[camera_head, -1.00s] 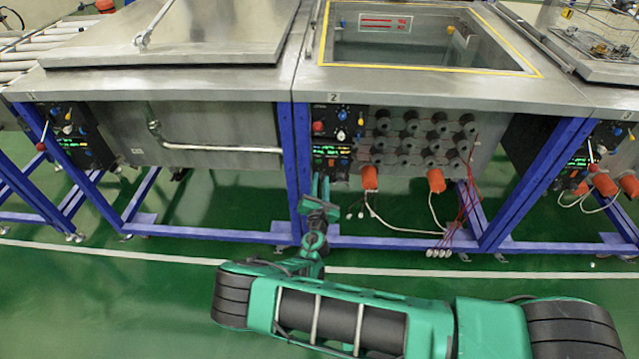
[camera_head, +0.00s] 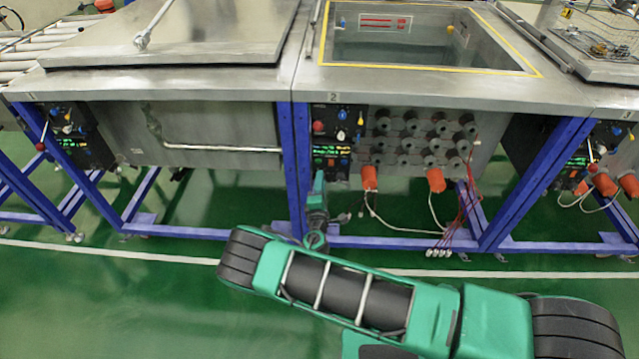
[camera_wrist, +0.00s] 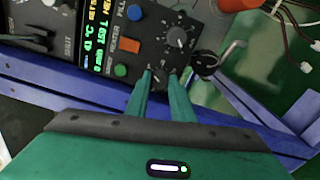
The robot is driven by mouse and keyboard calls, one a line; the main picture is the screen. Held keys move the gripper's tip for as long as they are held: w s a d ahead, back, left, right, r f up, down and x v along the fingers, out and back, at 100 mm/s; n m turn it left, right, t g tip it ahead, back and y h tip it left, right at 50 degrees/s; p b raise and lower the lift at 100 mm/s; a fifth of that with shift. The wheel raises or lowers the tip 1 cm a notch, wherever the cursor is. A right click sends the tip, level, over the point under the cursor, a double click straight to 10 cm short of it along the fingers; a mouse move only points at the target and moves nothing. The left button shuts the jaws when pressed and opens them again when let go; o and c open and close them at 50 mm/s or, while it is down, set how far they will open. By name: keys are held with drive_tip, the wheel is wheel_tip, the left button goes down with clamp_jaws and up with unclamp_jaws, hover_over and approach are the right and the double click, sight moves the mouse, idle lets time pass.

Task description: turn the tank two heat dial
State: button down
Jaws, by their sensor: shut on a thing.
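The tank two control panel (camera_head: 325,122) hangs under the tank's left front edge, beside a blue post. My gripper (camera_head: 319,176) reaches up to its lower part. In the wrist view, the two green fingers of my gripper (camera_wrist: 159,74) are closed around a small dark dial (camera_wrist: 158,76) at the panel's lower edge. The fingertips hide most of that dial, and its label and pointer are not readable.
A blue button (camera_wrist: 134,13), an orange switch (camera_wrist: 129,46) and a green button (camera_wrist: 120,71) lie left of the fingers. A key-like metal handle (camera_wrist: 230,52) sticks out on the right. The blue frame rail (camera_wrist: 50,85) runs close below the panel. Orange plugs (camera_head: 370,178) with cables hang right.

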drive_tip(key=shift+s+d+f+m, duration=0.1)
drive_tip(key=shift+m, duration=0.85)
drive_tip(key=shift+f+m, duration=0.1)
drive_tip(key=shift+m, duration=0.85)
drive_tip(key=shift+f, duration=0.1)
drive_tip(key=c, duration=1.9)
unclamp_jaws()
drive_tip(key=shift+o, duration=0.4)
drive_tip(key=s, duration=1)
drive_tip(key=shift+s+a, duration=0.2)
drive_tip(key=shift+s, duration=0.1)
